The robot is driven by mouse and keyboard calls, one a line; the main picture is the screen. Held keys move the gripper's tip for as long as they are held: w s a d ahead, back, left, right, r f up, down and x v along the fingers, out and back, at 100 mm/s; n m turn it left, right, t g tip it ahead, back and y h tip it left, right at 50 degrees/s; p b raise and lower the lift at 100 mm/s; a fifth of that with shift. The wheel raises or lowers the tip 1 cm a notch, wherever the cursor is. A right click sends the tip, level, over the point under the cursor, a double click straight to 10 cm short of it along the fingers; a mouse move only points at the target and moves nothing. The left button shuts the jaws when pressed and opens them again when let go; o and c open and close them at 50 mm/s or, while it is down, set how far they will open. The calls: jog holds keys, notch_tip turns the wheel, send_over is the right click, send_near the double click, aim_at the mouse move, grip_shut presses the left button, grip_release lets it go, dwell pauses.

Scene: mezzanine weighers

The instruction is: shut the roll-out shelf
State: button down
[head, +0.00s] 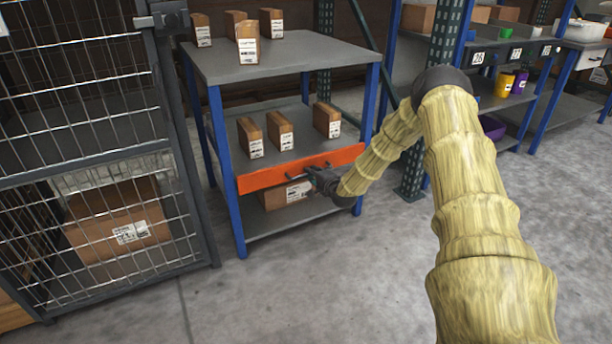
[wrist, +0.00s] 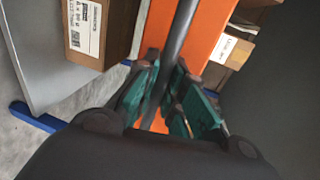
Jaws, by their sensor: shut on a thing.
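The roll-out shelf (head: 225,134) is a grey board with an orange front (head: 262,179), at the middle level of a blue-legged rack. Several brown boxes with white labels stand on it. A dark bar handle (head: 296,176) runs along the orange front. My gripper (head: 316,177) is at the right part of this handle. In the wrist view the handle (wrist: 178,40) passes between the green-padded fingers of my gripper (wrist: 172,100), which are shut on it. The orange front (wrist: 209,30) shows behind the handle. How far the shelf stands out is hard to tell.
The rack's top board (head: 300,55) holds several boxes, and a box (head: 285,194) sits below the shelf. A wire-mesh cage (head: 95,165) stands close on the left. A green perforated post (head: 425,150) stands right of the rack. The floor in front is clear.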

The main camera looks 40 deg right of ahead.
jog(key=shift+w+d+r, duration=0.1)
jog(key=shift+w+r, duration=0.05)
jog(key=shift+w, duration=0.05)
jog(key=c, duration=1.5)
grip_release()
jog(key=shift+w, duration=0.1)
jog(key=v, duration=1.2)
jog(key=shift+f, duration=0.2)
jog(key=shift+f, duration=0.1)
